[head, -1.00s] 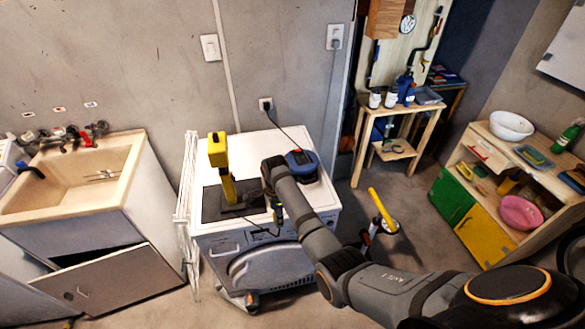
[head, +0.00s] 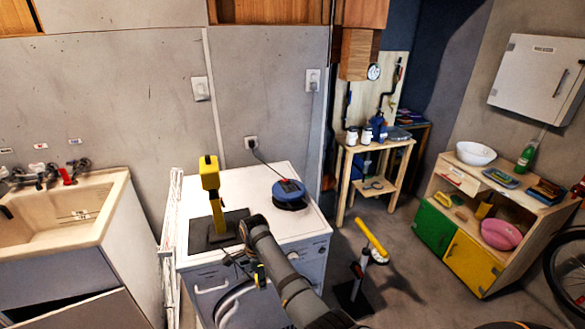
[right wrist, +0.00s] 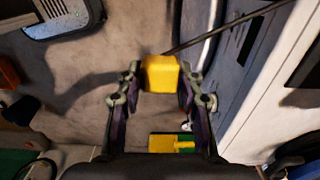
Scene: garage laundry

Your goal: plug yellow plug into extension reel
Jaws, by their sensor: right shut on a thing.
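The blue extension reel (head: 289,195) lies on the right part of the white washing machine's top. A dark cord runs from it to the wall socket (head: 251,142). My right gripper (head: 259,274) is at the front of the machine, in front of and left of the reel and apart from it. In the right wrist view, its fingers (right wrist: 160,95) are shut on the yellow plug (right wrist: 160,73). A dark cable runs from the plug to the upper right. In the head view the plug is small and partly hidden by the gripper. My left gripper is not in view.
A yellow upright tool (head: 211,180) stands on a dark mat (head: 196,236) on the washing machine (head: 265,178). A white rack (head: 172,250) stands left of the machine. A yellow-handled stand (head: 371,238) is on the floor at right. A sink (head: 75,225) is at left.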

